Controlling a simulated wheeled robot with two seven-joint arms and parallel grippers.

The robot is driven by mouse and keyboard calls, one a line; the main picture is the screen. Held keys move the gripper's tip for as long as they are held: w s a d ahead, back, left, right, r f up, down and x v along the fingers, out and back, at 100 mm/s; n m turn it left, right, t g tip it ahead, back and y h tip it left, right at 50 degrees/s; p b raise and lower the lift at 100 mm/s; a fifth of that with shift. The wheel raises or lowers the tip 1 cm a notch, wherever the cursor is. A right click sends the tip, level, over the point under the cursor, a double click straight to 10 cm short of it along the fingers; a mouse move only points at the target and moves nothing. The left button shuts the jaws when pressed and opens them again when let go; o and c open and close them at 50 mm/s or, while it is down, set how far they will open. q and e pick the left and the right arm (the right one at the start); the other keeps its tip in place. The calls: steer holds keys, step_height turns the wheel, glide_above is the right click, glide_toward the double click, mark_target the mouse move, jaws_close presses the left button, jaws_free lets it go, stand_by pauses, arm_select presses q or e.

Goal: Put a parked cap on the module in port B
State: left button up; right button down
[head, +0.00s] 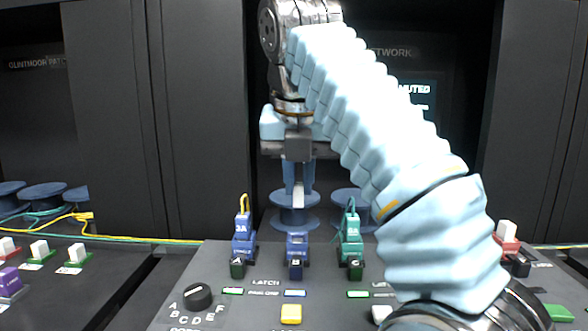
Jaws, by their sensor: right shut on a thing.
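My right gripper (299,188) points down in the middle of the view, its blue fingers shut on a small white cap (298,197). The cap is above the blue module (297,243) in port B, apart from it in the picture. The module stands upright in the console and no cap shows on it. Other white caps (39,248) are parked on small coloured bases at the left, and one more white cap (506,230) stands on a red base at the right. My left gripper is not in view.
Port A holds a blue module (243,240) with a yellow fibre; port C holds a green module (351,242) with a green fibre. A black dial (198,297) and a yellow button (291,313) sit at the front. Blue spools (42,196) stand behind. My right arm hides the console's right part.

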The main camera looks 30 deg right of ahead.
mark_target(297, 202)
steer(key=shift+a+f, duration=0.1)
steer(key=shift+f, duration=0.85)
step_height(297, 202, down, 2)
steer(key=shift+f+b, duration=0.15)
steer(key=shift+b, duration=0.4)
steer(key=shift+w+f+b, duration=0.1)
steer(key=shift+f+b, duration=0.35)
steer(key=shift+f, duration=0.05)
steer(key=shift+f+b, duration=0.4)
steer(key=shift+f, duration=0.1)
steer(key=c, duration=1)
jaws_free()
steer(key=shift+c, duration=0.2)
